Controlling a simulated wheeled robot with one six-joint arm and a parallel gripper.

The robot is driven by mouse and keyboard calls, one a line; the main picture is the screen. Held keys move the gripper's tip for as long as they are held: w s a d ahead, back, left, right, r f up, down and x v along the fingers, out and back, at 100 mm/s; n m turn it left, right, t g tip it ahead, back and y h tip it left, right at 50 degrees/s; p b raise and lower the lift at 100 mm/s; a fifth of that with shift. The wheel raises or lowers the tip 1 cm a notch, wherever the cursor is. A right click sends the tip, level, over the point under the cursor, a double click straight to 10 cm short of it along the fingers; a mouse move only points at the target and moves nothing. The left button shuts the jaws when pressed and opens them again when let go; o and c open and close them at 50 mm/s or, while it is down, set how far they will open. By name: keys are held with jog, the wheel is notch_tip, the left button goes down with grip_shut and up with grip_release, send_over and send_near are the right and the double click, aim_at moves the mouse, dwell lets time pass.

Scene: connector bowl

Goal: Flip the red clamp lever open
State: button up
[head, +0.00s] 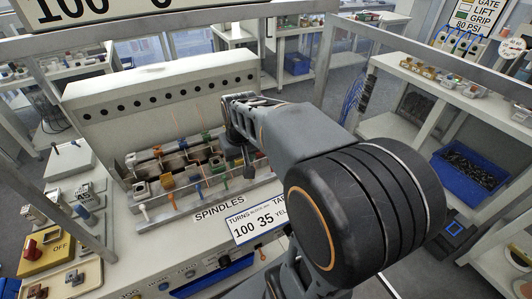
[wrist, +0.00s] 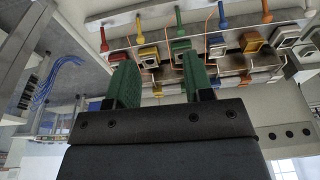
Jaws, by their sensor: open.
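The red clamp lever (wrist: 104,40) is in the upper left of the wrist view, at the left end of a row of coloured levers. Its thin handle has a red end and points up in that view. In the head view my arm seems to hide it. My gripper (wrist: 160,76) has two green-padded fingers, spread apart with nothing between them. The fingers are apart from the red lever, which lies beyond and left of the left finger in the wrist view. In the head view my gripper is mostly hidden behind my arm.
Beside the red lever stand yellow (wrist: 140,24), green (wrist: 178,18) and blue (wrist: 222,15) levers, then orange and white ones. Connector blocks and copper-coloured wires fill the fixture below them in the wrist view. A sloped grey panel with holes (head: 150,95) rises behind the fixture.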

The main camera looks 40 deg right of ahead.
jog(key=w+d+f+m+g+y+p, duration=0.15)
jog(key=w+d, duration=0.25)
jog(key=d, duration=0.5)
jog(key=w+d+f+m+h+p, duration=0.1)
jog(key=w+d+f+p, duration=0.15)
jog(key=w+d, duration=0.4)
jog(key=shift+g+y, duration=0.25)
jog(key=f, duration=0.4)
jog(key=s+d+f, duration=0.1)
jog(key=f, duration=0.7)
jog(key=shift+s+d+f+p, duration=0.1)
jog(key=shift+s+d+p, duration=0.05)
jog(key=shift+s+p, duration=0.2)
jog(key=shift+f, duration=0.95)
grip_shut()
